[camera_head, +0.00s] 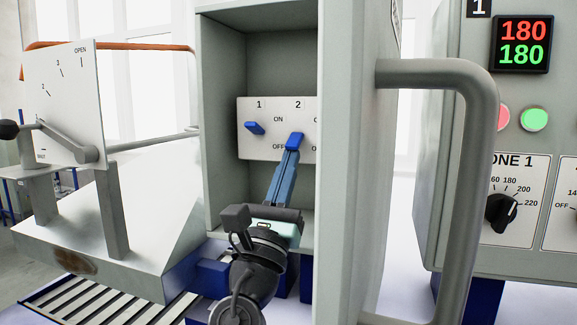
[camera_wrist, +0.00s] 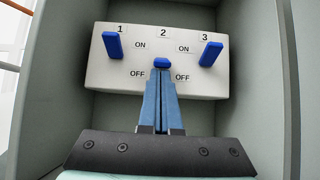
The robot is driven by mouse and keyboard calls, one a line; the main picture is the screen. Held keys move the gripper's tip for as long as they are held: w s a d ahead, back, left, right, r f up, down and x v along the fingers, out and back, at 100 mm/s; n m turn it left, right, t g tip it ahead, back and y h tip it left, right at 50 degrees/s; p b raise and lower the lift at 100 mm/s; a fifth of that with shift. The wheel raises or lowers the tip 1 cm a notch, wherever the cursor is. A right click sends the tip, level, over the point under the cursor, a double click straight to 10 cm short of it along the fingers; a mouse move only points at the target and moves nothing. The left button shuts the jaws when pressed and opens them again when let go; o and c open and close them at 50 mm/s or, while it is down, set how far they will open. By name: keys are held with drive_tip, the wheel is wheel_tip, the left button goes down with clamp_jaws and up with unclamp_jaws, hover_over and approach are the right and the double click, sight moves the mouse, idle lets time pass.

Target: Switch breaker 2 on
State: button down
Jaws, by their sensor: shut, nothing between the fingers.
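The breaker panel (camera_head: 270,154) is a pale plate inside an open grey cabinet, with ON printed above OFF. The blue lever of breaker 2 (camera_head: 295,139) is at its middle; in the wrist view this lever (camera_wrist: 161,62) looks short, between the heights of ON and OFF. My gripper (camera_head: 290,153) has its blue fingers closed together, directly below the lever. In the wrist view the fingertips (camera_wrist: 161,73) overlap the lever's lower edge; I cannot tell whether they touch it. The fingers hold nothing.
The blue levers of breaker 1 (camera_wrist: 113,46) and breaker 3 (camera_wrist: 210,54) flank breaker 2. Cabinet walls (camera_head: 217,120) enclose the panel on both sides. A thick grey handle (camera_head: 485,170) stands right of the cabinet, before a control panel with a dial (camera_head: 502,211).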

drive_tip(key=shift+s+r, duration=0.15)
drive_tip(key=shift+r, duration=0.1)
drive_tip(key=shift+s+a+r+p, duration=0.25)
drive_tip(key=shift+s+r+p, duration=0.25)
drive_tip(key=shift+r+p, duration=0.35)
drive_tip(key=shift+f, duration=0.15)
